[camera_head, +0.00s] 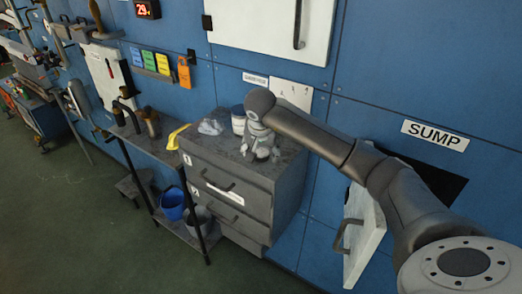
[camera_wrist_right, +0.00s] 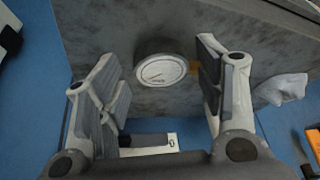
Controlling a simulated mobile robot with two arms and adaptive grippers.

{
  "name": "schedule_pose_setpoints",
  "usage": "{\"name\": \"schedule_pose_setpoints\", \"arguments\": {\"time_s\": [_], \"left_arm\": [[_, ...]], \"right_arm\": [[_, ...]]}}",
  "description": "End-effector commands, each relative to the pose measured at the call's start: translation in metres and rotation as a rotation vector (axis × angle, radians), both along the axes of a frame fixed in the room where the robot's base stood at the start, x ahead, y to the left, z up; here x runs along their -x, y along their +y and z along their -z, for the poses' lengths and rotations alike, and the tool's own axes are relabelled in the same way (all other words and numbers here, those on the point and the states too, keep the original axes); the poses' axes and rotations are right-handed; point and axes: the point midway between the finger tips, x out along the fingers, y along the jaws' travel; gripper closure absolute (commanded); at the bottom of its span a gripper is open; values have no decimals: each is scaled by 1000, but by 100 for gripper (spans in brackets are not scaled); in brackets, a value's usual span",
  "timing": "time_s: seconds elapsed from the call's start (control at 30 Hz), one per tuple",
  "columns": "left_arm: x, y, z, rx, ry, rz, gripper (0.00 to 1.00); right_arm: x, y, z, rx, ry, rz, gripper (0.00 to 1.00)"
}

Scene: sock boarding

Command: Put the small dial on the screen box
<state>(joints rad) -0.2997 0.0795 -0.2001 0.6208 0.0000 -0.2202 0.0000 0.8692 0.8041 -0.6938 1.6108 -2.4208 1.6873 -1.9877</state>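The small dial (camera_wrist_right: 162,71), round with a white face, a dark needle and a grey rim, sits on the grey cabinet top (camera_wrist_right: 100,22) in the right wrist view. My right gripper (camera_wrist_right: 158,66) is open, with its fingers on either side of the dial and a visible gap to the left finger. In the head view my right gripper (camera_head: 260,155) points down over the cabinet top and hides the dial. A black box with a red lit display (camera_head: 148,9) is on the wall at the upper left; I cannot tell if it is the screen box. My left gripper is out of view.
A grey cloth (camera_head: 211,127) and a white-and-blue tin (camera_head: 238,119) are on the cabinet top. A yellow item (camera_head: 178,137) lies on the bench to its left. A white door (camera_head: 363,235) stands open at the right.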

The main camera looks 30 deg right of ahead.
Motion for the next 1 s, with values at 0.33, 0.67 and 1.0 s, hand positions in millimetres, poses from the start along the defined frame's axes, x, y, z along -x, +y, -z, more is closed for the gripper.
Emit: {"name": "schedule_pose_setpoints", "arguments": {"time_s": [0.33, 0.67, 1.0], "left_arm": [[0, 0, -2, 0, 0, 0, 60], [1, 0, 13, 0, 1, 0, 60], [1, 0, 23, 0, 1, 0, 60]], "right_arm": [[0, 0, -3, -1, 1, 0, 34], [16, 13, -52, 0, -8, -2, 34], [36, 26, -105, 0, -3, 0, 34]]}}
